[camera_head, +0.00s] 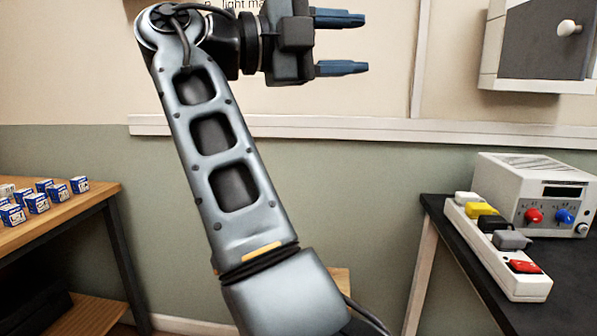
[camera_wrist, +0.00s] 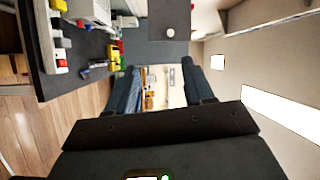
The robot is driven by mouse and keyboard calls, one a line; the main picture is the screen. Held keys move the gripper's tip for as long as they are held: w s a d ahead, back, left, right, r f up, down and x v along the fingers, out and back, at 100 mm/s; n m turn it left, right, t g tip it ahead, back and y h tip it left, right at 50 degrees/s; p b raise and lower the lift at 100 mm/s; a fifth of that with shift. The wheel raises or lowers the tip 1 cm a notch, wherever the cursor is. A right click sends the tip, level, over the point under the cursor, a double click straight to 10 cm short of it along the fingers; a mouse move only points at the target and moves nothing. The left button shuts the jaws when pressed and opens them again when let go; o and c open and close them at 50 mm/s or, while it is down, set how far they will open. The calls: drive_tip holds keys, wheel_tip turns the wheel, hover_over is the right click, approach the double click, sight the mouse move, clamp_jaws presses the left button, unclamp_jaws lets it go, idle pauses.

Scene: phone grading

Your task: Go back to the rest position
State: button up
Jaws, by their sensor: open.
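My gripper (camera_head: 341,44) is raised high in front of the wall in the head view, at the top middle. Its two blue fingers point to the right and stand well apart, with nothing between them. In the wrist view the two dark blue fingers of my gripper (camera_wrist: 162,88) also stand apart, with only distant background showing between them. My arm rises from the bottom middle of the head view and bends at the top toward the gripper. The gripper touches nothing.
On the right, a dark bench (camera_head: 445,222) holds a white power strip (camera_head: 490,262) with colored plugs and a white instrument (camera_head: 550,205). A grey-doored cabinet (camera_head: 545,45) hangs above. A wooden table (camera_head: 85,205) with several small blue boxes (camera_head: 37,203) stands at left.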

drive_tip(key=w+d+f+n+t+y, duration=0.15)
drive_tip(key=f+n, duration=0.35)
drive_tip(key=f, duration=0.5)
drive_tip(key=w+d+f+n+t+y, duration=0.1)
drive_tip(key=d+f+n+t+y, duration=0.15)
drive_tip(key=f+n, duration=0.45)
drive_tip(key=w+d+f+n+t+y, duration=0.2)
drive_tip(key=f+n+t, duration=0.1)
drive_tip(key=f, duration=0.9)
drive_tip(key=s+d+f+n+y, duration=0.35)
drive_tip(key=s+f+n, duration=0.25)
drive_tip(key=s+f, duration=0.55)
drive_tip(key=s+d+f+n+y, duration=0.2)
drive_tip(key=s+f+n+y, duration=0.45)
drive_tip(key=f, duration=0.75)
drive_tip(key=s+d+r+n+y, duration=0.1)
drive_tip(key=s+d+n+y, duration=0.15)
drive_tip(key=s, duration=2.05)
drive_tip(key=s+d+r+t+h, duration=0.1)
drive_tip(key=s+d+r+t, duration=0.1)
drive_tip(key=s+r, duration=0.85)
wheel_tip(320, 180, up, 14)
drive_tip(key=p, duration=1.3)
drive_tip(key=shift+a+f+p, duration=0.2)
drive_tip(key=shift+a+p, duration=0.05)
drive_tip(key=shift+p, duration=0.1)
